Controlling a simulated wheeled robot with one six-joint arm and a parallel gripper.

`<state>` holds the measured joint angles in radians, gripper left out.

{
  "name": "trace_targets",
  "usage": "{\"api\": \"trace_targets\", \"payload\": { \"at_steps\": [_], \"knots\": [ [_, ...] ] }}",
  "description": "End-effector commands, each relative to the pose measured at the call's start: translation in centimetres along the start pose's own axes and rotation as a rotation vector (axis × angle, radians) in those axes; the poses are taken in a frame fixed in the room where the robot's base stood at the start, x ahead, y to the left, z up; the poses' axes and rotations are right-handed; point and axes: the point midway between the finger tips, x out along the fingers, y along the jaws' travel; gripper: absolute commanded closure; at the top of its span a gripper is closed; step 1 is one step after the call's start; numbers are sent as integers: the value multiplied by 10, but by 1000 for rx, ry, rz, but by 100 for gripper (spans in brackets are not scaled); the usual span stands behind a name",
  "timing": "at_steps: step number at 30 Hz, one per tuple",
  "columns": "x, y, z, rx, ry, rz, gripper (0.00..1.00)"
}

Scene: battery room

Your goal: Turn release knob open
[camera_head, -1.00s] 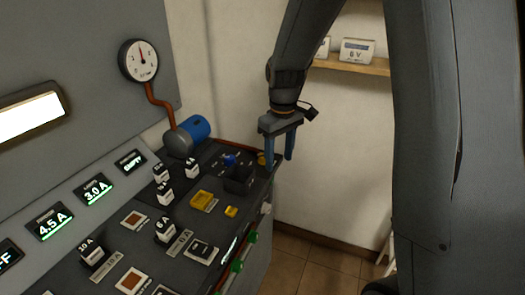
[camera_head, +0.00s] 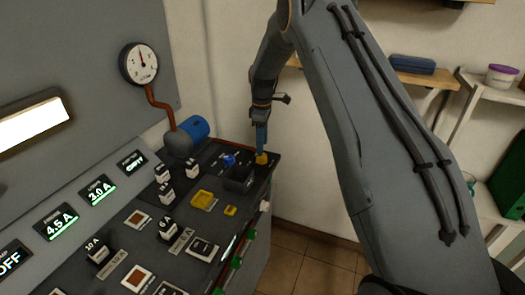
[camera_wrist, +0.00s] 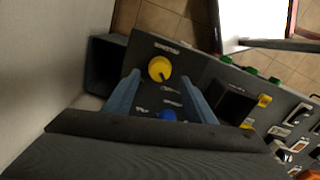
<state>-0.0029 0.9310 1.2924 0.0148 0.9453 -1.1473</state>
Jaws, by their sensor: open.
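The yellow release knob (camera_head: 261,158) sits at the far right corner of the dark console panel. It also shows in the wrist view (camera_wrist: 159,69), with a label beside it that is too small to read. My gripper (camera_head: 261,146) is above the knob, pointing down. In the wrist view my gripper (camera_wrist: 150,85) is open, with one blue finger on each side of the knob's line. The knob lies slightly beyond the fingertips there and nothing is held. A blue knob (camera_head: 229,160) is close by; it shows between the fingers in the wrist view (camera_wrist: 168,115).
A dark open box (camera_head: 238,178) stands beside the knobs. A blue motor (camera_head: 194,128) with a pipe to a round gauge (camera_head: 139,62) is at the back. The wall is close behind.

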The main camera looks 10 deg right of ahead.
Motion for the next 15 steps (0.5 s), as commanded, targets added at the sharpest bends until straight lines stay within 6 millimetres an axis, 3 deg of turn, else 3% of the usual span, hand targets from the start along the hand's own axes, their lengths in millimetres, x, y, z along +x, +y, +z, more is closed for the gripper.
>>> {"api": "trace_targets", "payload": {
  "at_steps": [7, 15],
  "knots": [
    [34, -1, 0, 1, -1, -2, 50],
    [46, 0, 0, 2, 1, 1, 50]
  ]
}}
